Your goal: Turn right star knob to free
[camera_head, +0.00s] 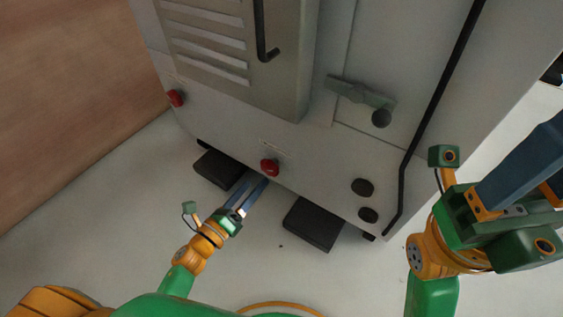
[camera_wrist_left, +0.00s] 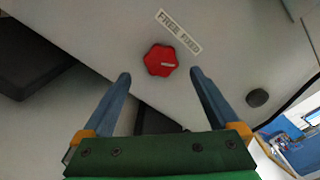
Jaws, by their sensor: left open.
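The right star knob (camera_head: 269,167) is red and sits low on the front of the grey machine. It also shows in the left wrist view (camera_wrist_left: 160,60), with a pale mark pointing right. A label reading FREE FIXED (camera_wrist_left: 179,32) is beside it. My left gripper (camera_head: 257,187) is open just below the knob. In the left wrist view the open fingertips (camera_wrist_left: 160,74) are either side of the knob's lower part, apart from it. A second red star knob (camera_head: 175,98) is further left on the machine. My right gripper (camera_head: 520,165) is at the right, its fingertips cut off.
The machine has a grey latch with a dark knob (camera_head: 381,117), a long black bar (camera_head: 432,105) and two black round buttons (camera_head: 362,187). Dark feet or pedals (camera_head: 313,223) stand at its base.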

